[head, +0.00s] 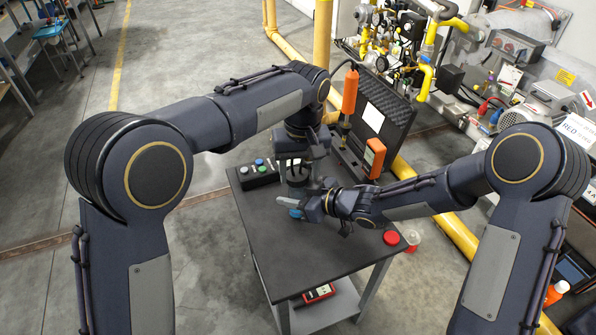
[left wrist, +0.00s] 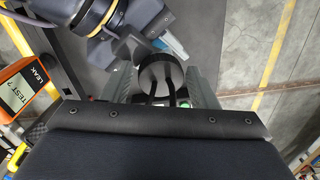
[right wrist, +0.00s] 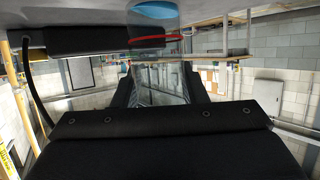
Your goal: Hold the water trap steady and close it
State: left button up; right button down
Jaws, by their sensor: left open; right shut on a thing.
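The water trap has a clear bowl (right wrist: 160,80) with a red ring (right wrist: 158,39) and a blue end (right wrist: 155,10) in the right wrist view. Its blue part (head: 296,213) shows low at the tabletop in the head view. My right gripper (head: 300,207) is shut on the clear bowl from the side, one finger each side. My left gripper (head: 297,180) points down over the trap, open. Its fingers show close to a round black cap (left wrist: 158,70) in the left wrist view. Whether the cap sits fully on the bowl is hidden.
A button box (head: 258,174) stands at the table's left back. An orange leak tester (head: 374,157) and an open foam case (head: 385,110) are at the back right. A red disc (head: 391,238) lies near the right edge. The table front (head: 300,260) is clear.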

pick_arm(q)
jog(key=shift+r, duration=0.25)
jog(key=shift+w+a, duration=0.1)
jog(key=c, duration=0.9)
jog(key=shift+a, duration=0.1)
jog(key=shift+a, duration=0.1)
jog(key=shift+f, duration=0.2)
notch_tip(320, 180, up, 3)
jog(key=shift+f, duration=0.1)
jog(key=shift+r, duration=0.6)
jog(key=shift+d, duration=0.2)
